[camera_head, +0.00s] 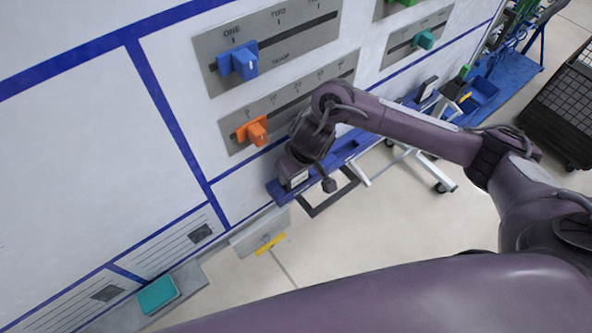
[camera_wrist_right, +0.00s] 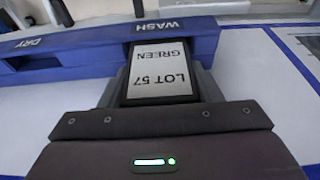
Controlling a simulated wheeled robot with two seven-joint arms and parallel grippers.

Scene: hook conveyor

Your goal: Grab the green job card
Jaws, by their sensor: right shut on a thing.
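The green job card (camera_wrist_right: 160,72) is a white plate in a dark frame, printed "LOT 57" and "GREEN", upside down in the right wrist view. My right gripper (camera_wrist_right: 160,90) is shut on it, with a dark finger at each side. The card lies against the blue rail (camera_wrist_right: 95,47) at the WASH label; I cannot tell whether it still touches the rail. In the head view my right gripper (camera_head: 293,177) is at the rail's near left end, with a bit of the card's white face showing. My left gripper is not in view.
The white wall panel holds sliders with a blue knob (camera_head: 238,63), an orange knob (camera_head: 253,131) and a teal knob (camera_head: 425,40). Another dark card holder (camera_head: 428,88) stands farther along the rail. A black crate (camera_head: 558,110) stands at right.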

